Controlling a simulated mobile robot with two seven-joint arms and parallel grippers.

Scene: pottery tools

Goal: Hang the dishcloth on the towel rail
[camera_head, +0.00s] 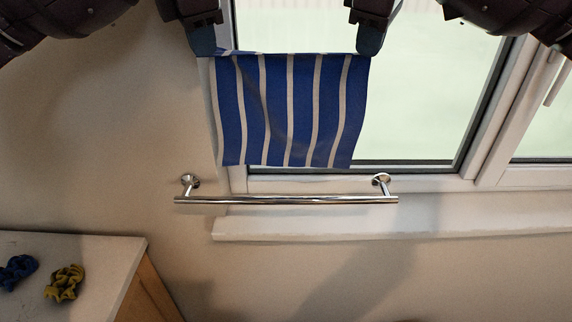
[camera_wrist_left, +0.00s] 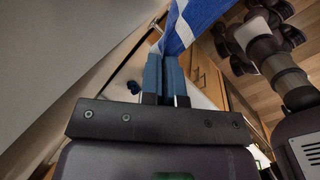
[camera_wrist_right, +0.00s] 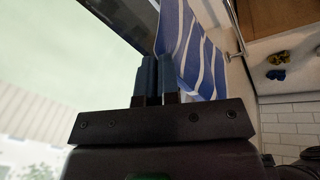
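The dishcloth (camera_head: 290,110) is blue with white stripes and hangs spread out between my two grippers in the head view. Its lower edge is a little above the towel rail (camera_head: 290,200), a chrome bar on two wall mounts. My left gripper (camera_head: 203,48) is shut on the cloth's upper left corner; the cloth also shows in the left wrist view (camera_wrist_left: 195,18). My right gripper (camera_head: 369,46) is shut on its upper right corner, and the cloth also shows in the right wrist view (camera_wrist_right: 195,55). The cloth appears apart from the rail.
A window (camera_head: 430,90) with a white frame is behind the cloth, and its sill (camera_head: 300,225) juts out behind the rail. A counter (camera_head: 75,245) at lower left holds a blue scrunched item (camera_head: 18,272) and a yellow one (camera_head: 64,283).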

